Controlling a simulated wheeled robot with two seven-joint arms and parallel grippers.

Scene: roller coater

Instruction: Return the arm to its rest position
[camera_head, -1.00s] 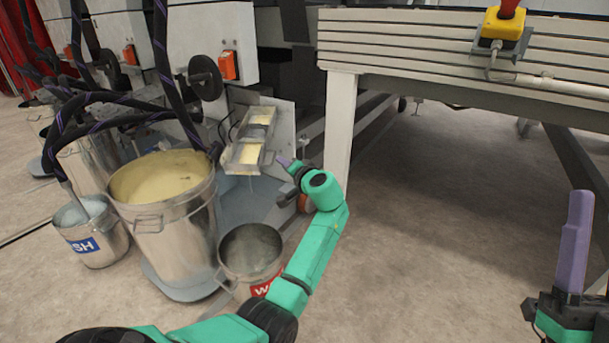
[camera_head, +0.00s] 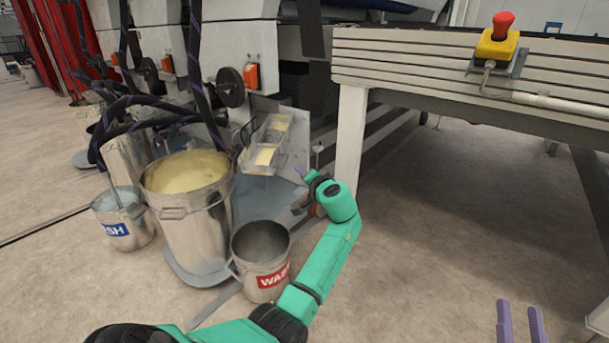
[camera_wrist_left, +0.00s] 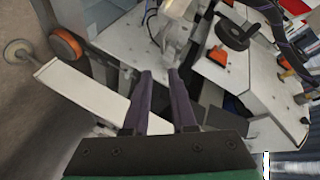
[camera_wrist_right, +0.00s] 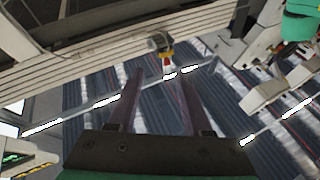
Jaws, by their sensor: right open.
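My left arm reaches in from the bottom, and its left gripper (camera_head: 300,173) is beside the metal trough (camera_head: 267,155) with pale yellow liquid. In the left wrist view the two purple fingers (camera_wrist_left: 160,75) stand apart with a narrow gap, nothing held between them. My right gripper (camera_head: 519,308) is at the bottom right, fingers up, over bare floor. In the right wrist view its purple fingers (camera_wrist_right: 161,74) are wide apart and empty.
A large metal bucket of yellow liquid (camera_head: 195,225), a WASH bucket (camera_head: 262,277) and a smaller bucket (camera_head: 122,230) stand left. A white table leg (camera_head: 351,135) is close to my left gripper. A red emergency stop (camera_head: 502,24) is on the conveyor frame.

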